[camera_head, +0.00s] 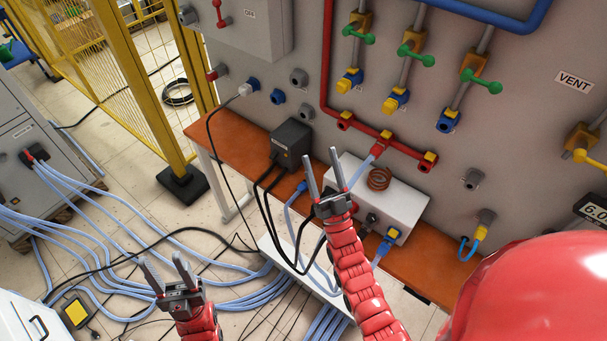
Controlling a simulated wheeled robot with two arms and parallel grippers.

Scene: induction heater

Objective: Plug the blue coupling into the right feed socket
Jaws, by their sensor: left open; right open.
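A blue coupling (301,187) on a light blue hose is near the orange bench's front edge, just left of my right gripper. Another blue coupling (386,246), with yellow on it, is at the front of the white box (402,200). I cannot tell which one the task means. Three blue-ended sockets hang below the green-handled valves; the rightmost (447,121) shows blue, the other two show yellow. No label marks the right feed socket. My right gripper (322,161) is open and empty above the bench. My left gripper (160,259) is open and empty over the floor.
A red pipe (362,131) carries several yellow-topped outlets, with a red coupling (377,149) below the middle one. A copper coil (379,179) tops the white box. A black box (291,142) stands on the orange bench (232,136). Hoses and cables cover the floor.

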